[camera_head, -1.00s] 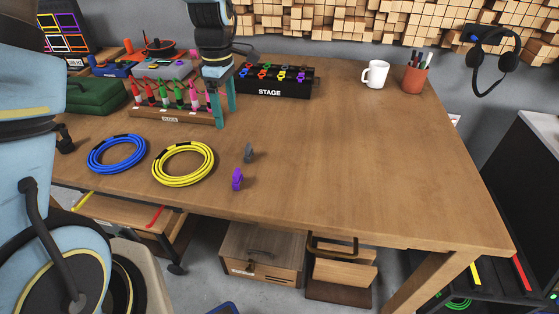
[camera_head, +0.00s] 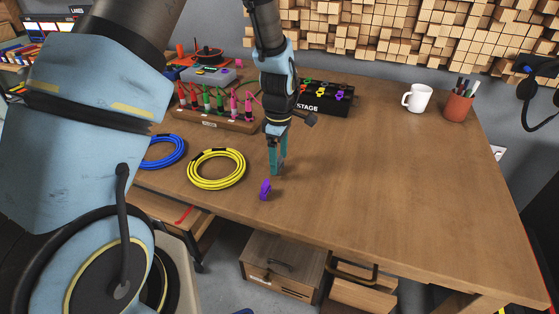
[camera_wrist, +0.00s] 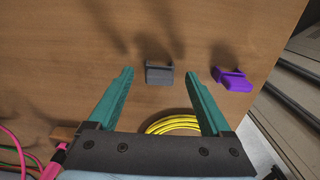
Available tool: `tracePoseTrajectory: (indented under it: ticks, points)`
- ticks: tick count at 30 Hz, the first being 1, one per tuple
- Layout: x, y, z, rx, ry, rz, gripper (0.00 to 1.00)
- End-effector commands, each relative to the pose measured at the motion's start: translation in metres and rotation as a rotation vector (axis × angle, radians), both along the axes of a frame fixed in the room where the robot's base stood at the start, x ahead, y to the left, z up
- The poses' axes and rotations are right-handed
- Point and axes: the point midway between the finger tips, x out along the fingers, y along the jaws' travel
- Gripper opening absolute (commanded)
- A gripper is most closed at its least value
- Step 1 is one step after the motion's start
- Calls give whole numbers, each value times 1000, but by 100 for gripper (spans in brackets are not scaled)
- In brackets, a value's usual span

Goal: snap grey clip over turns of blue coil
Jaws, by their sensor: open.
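The grey clip (camera_wrist: 159,73) lies on the table in the wrist view, between and slightly beyond my fingertips. In the head view my fingers hide it. My gripper (camera_head: 278,170) is open and empty, pointing down near the table's front edge, right of the yellow coil; its teal fingers (camera_wrist: 159,82) also show in the wrist view. The blue coil (camera_head: 165,152) lies flat at the left in the head view, its left part hidden behind my arm. It does not show clearly in the wrist view.
A purple clip (camera_head: 265,190) lies close by, also right of the grey clip in the wrist view (camera_wrist: 231,80). The yellow coil (camera_head: 216,169) lies left of my gripper. A rack of colored plugs (camera_head: 215,118) and the STAGE box (camera_head: 325,100) stand behind.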

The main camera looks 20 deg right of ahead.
Motion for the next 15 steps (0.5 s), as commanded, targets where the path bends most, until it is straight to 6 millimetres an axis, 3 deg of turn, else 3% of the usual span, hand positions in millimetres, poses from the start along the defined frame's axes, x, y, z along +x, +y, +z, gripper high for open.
tracePoseTrajectory:
  ticks: [4, 11, 15]
  points:
    - [0, 0, -11, 0, 0, 0, 83]
    - [0, 0, -12, -1, -1, 0, 83]
    - [0, 0, -12, -1, -1, 0, 67]
